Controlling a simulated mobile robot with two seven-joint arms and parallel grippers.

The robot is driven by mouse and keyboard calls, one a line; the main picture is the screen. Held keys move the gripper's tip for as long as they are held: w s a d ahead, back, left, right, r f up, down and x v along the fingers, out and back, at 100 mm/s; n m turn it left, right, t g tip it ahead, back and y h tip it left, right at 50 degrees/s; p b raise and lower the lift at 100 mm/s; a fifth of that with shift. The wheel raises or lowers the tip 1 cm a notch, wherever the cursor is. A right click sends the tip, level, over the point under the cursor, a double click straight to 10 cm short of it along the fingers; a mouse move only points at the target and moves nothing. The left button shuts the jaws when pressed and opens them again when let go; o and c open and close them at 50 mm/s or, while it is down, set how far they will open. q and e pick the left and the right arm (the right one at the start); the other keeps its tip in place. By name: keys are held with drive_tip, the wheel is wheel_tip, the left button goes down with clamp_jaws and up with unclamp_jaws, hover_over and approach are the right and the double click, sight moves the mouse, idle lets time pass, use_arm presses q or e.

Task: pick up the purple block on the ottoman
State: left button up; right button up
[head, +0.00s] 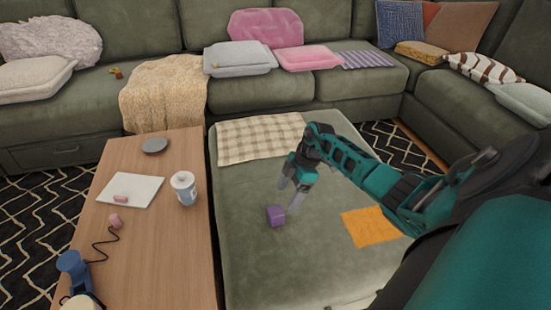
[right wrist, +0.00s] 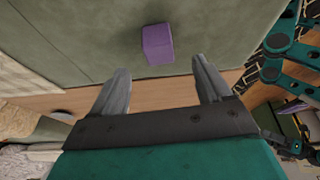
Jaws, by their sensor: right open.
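The purple block (head: 276,215) sits on the green ottoman (head: 300,262), left of its middle, in the head view. My right gripper (head: 288,197) is above the ottoman, close to the block and slightly up and right of it in the picture. Its fingers point down and are open with nothing between them. In the right wrist view the purple block (right wrist: 157,44) lies beyond the fingertips, roughly centred between the two spread fingers (right wrist: 160,78). The fingers are apart from it. My left gripper is not in view.
A checked cloth (head: 255,140) and an orange cloth (head: 370,227) lie on the ottoman. The wooden table (head: 165,250) beside it holds a white jar (head: 185,188), a white sheet (head: 130,191) and a blue object (head: 75,265). The green sectional (head: 270,95) stands behind. The ottoman around the block is clear.

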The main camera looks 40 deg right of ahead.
sight(277, 210)
drive_tip(key=b+x, duration=0.1)
drive_tip(key=x, duration=0.3)
drive_tip(key=b+x, duration=0.2)
drive_tip(key=x, duration=0.2)
drive_tip(key=shift+w+a+b, duration=0.2)
drive_tip(key=shift+b, duration=0.1)
drive_tip(key=shift+a+f, duration=0.1)
drive_tip(key=shift+f, duration=0.25)
drive_tip(key=shift+w+a+f, duration=0.1)
drive_tip(key=shift+f, duration=0.1)
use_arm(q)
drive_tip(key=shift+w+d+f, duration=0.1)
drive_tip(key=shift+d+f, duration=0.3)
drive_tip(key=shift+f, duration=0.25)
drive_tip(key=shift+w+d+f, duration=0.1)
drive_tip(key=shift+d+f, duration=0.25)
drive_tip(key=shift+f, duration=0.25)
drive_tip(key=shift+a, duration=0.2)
use_arm(e)
drive_tip(key=c, duration=1)
